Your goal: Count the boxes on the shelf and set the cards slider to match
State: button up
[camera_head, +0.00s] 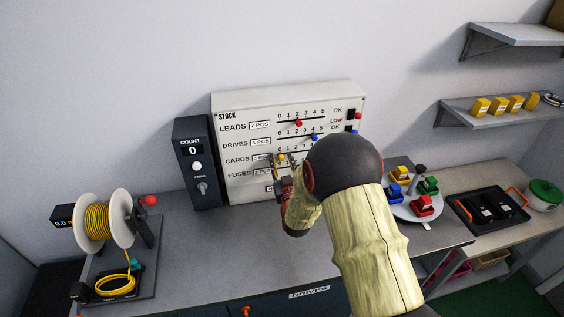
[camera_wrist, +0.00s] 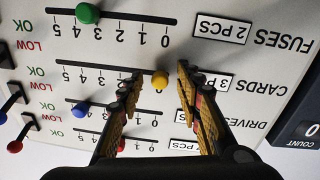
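The white STOCK panel (camera_head: 240,110) stands at the back of the bench with rows for leads, drives, cards and fuses. The yellow knob of the cards slider (camera_wrist: 160,80) sits close to the 0 end of its scale. My gripper (camera_wrist: 160,71) is open, with one finger on each side of this knob and a visible gap to each. The cards count label (camera_wrist: 222,81) is partly covered by a finger. In the head view, my arm hides part of the panel's lower right. Several yellow boxes (camera_head: 499,106) stand in a row on the lower wall shelf (camera_head: 500,119).
A dark COUNT box (camera_head: 191,165) showing 0 stands left of the panel. A yellow wire spool (camera_head: 97,222) is at the left. A round plate (camera_head: 404,210) with coloured blocks, a black tray (camera_head: 487,211) and a green-lidded pot (camera_head: 544,194) are at the right.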

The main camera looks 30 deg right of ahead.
jog(key=shift+c, duration=1.4)
grip_shut()
